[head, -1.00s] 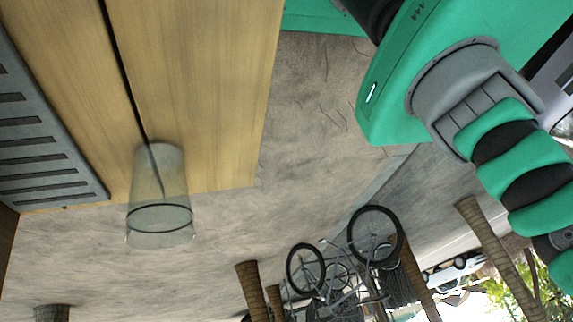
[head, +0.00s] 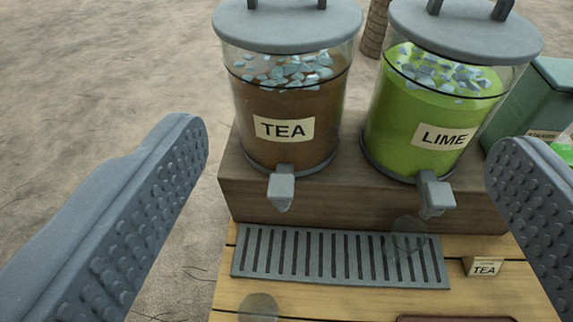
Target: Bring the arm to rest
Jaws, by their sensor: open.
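My gripper (head: 347,142) is open, its two grey studded fingers spread wide at the left and right of the head view. Nothing is held between them. Beyond the gap stand a drink dispenser marked TEA (head: 287,105) and one marked LIME (head: 420,108), both upright with grey lids and ice on top. I cannot tell from this view whether the fingers touch anything, but no contact shows.
The dispensers stand on a dark wooden block (head: 335,205). In front are a slotted grey drip tray (head: 340,257), a clear glass (head: 258,306), another faint clear round shape (head: 408,236) and a small TEA card (head: 483,267). A green box (head: 538,105) stands right. Sandy ground (head: 100,60) is clear at left.

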